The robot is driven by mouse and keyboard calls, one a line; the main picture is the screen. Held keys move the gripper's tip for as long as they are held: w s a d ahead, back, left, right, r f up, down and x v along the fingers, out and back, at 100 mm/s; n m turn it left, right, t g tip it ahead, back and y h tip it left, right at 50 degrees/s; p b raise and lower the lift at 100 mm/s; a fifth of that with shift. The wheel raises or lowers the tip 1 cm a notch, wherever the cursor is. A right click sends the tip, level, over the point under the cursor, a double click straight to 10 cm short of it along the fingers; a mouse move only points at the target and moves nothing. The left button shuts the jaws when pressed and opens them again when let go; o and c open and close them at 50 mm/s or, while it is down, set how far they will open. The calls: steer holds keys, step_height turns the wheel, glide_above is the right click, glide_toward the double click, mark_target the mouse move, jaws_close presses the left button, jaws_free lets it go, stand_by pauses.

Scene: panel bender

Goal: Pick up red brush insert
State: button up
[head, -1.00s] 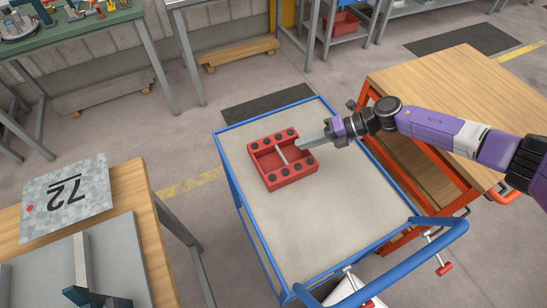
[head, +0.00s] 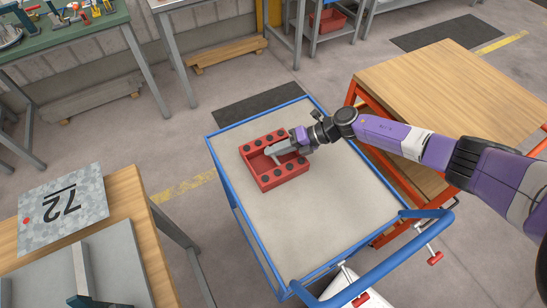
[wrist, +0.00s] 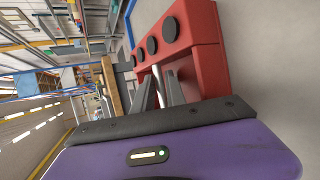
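The red brush insert (head: 278,182) is an open red box with black round spots along two sides and a pale bar across its middle. It sits on the blue-framed cart, and in the wrist view it fills the upper right (wrist: 205,45). My gripper (head: 272,151) is over the insert, with its grey fingers reaching in at the middle bar. In the wrist view the two fingers (wrist: 158,90) stand apart, with the pale bar (wrist: 157,73) showing between them. The fingers hide much of the bar, and contact is not clear.
The cart top (head: 320,215) is bare around the insert, with a raised blue rim and handle (head: 385,255). A wooden-topped orange table (head: 440,85) stands to the right. A wooden table with a plate marked 72 (head: 65,208) stands at left.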

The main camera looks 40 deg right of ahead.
jaws_close()
steer(key=shift+d+f, duration=0.1)
stand_by(1.1)
steer(key=shift+r, duration=0.2)
step_height(320, 180, up, 20)
steer(key=shift+b, duration=0.35)
stand_by(0.4)
